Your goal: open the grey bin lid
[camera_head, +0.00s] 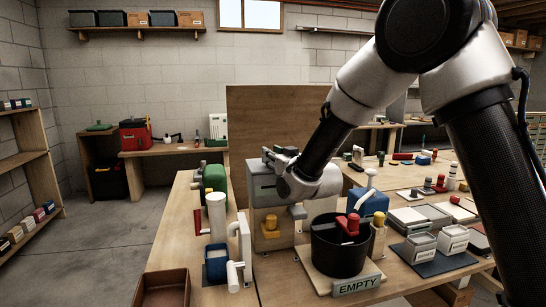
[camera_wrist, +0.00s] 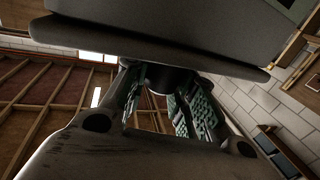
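A grey box (camera_head: 263,188), which I take to be the grey bin, stands on the workbench in front of a tall brown board. My arm hides part of its right side and top. My gripper (camera_head: 279,157) is at the box's upper edge. In the wrist view a large grey surface with a dark protruding lip (camera_wrist: 150,50) fills the top, close above the fingers. My gripper (camera_wrist: 162,105) has its two green-padded fingers apart, with the ceiling showing between them. Nothing shows between the pads. I cannot tell whether the fingers touch the lip. No raised lid is visible.
A black bin (camera_head: 340,250) with a red object at its top stands in front, by an EMPTY sign (camera_head: 357,285). A white cylinder (camera_head: 216,217) and a green tank (camera_head: 214,178) stand left. Small labelled boxes (camera_head: 420,246) stand right. A brown tray (camera_head: 163,288) is front left.

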